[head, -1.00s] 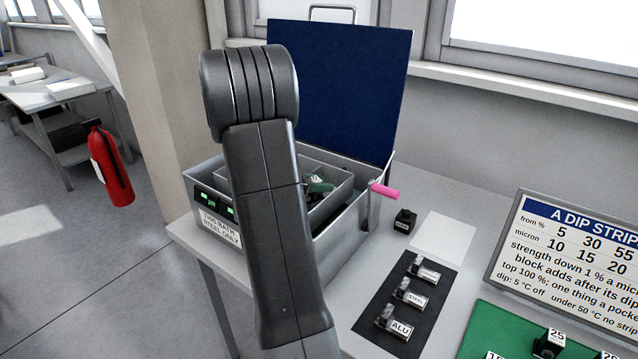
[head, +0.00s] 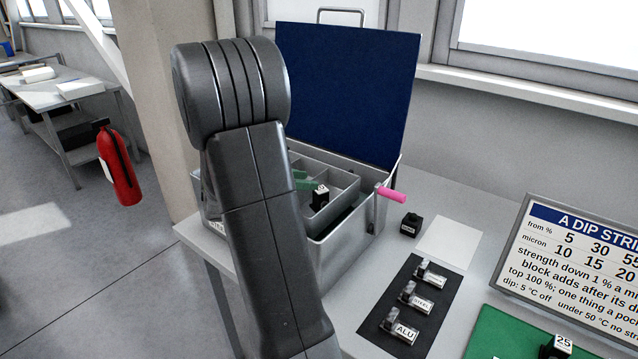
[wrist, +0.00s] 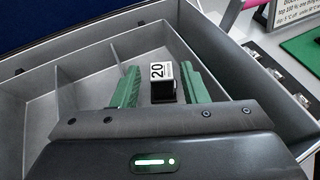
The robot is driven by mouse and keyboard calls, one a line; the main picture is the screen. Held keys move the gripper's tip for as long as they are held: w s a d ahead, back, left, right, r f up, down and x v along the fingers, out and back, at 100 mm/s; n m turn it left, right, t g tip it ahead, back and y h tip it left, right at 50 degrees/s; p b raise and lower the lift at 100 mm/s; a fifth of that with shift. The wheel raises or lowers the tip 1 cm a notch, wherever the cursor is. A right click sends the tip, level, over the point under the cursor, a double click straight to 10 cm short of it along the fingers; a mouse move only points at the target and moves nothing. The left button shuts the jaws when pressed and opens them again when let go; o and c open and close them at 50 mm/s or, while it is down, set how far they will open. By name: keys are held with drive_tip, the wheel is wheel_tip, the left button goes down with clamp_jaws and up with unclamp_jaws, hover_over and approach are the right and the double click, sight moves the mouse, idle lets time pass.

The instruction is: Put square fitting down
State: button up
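A black block with a white face marked 20 (wrist: 162,80) stands in a compartment of the divided metal box; it also shows in the head view (head: 320,198). My gripper (wrist: 160,67) has its green fingers on either side of this block, with a visible gap on both sides, so it is open. In the head view one green finger (head: 307,180) shows beside the block; my arm hides the rest. No thing in view is labelled as a square fitting, so I cannot tell whether the block is it.
A sign (head: 575,250) stands farther right.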

drive_tip(key=shift+v, duration=2.35)
